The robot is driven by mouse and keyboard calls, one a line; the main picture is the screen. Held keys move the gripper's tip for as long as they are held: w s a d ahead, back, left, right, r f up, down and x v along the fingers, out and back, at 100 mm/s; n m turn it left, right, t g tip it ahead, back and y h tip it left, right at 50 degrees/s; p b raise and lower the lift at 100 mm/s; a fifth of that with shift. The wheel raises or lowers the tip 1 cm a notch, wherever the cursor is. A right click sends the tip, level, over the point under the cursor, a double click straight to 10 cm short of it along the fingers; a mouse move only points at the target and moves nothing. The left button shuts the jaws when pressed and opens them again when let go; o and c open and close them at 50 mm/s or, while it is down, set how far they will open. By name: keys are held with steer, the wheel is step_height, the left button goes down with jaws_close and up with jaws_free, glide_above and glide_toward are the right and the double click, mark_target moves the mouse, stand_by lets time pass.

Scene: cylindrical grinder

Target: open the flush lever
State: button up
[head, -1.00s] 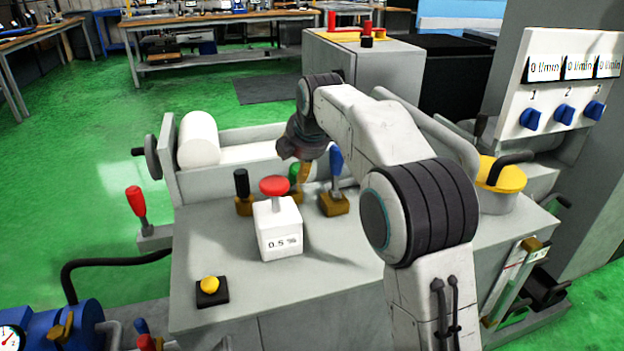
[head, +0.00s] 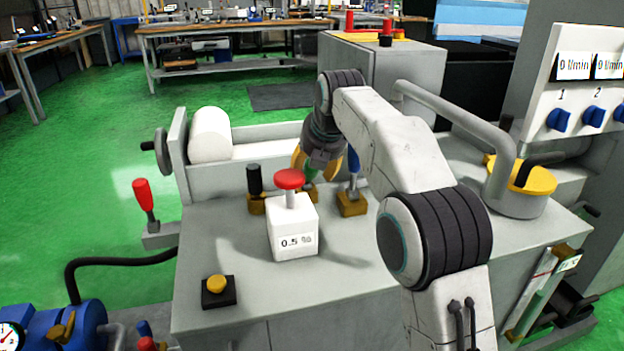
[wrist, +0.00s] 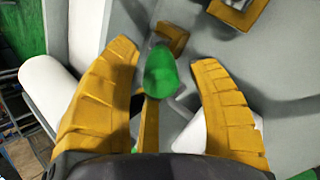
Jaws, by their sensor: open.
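A row of three levers stands on the grey machine top, with black (head: 254,181), green (head: 310,193) and blue (head: 353,170) handles on brass-coloured bases. No label shows which is the flush lever. My gripper (head: 318,166) is over the green one, its yellow fingers open. In the wrist view the green handle (wrist: 161,74) lies between the two spread fingers of my gripper (wrist: 164,56), with a visible gap on each side. In the head view my gripper partly hides the green lever.
A white block with a red knob (head: 289,179) stands in front of the levers. The blue lever is close on the right. A grey pipe (head: 480,125) and yellow-lidded pot (head: 525,178) are at right. A white roller (head: 210,135) is behind left.

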steer(key=shift+b+x, duration=0.5)
steer(key=shift+x, duration=1.8)
steer(key=shift+o, duration=0.2)
jaws_close()
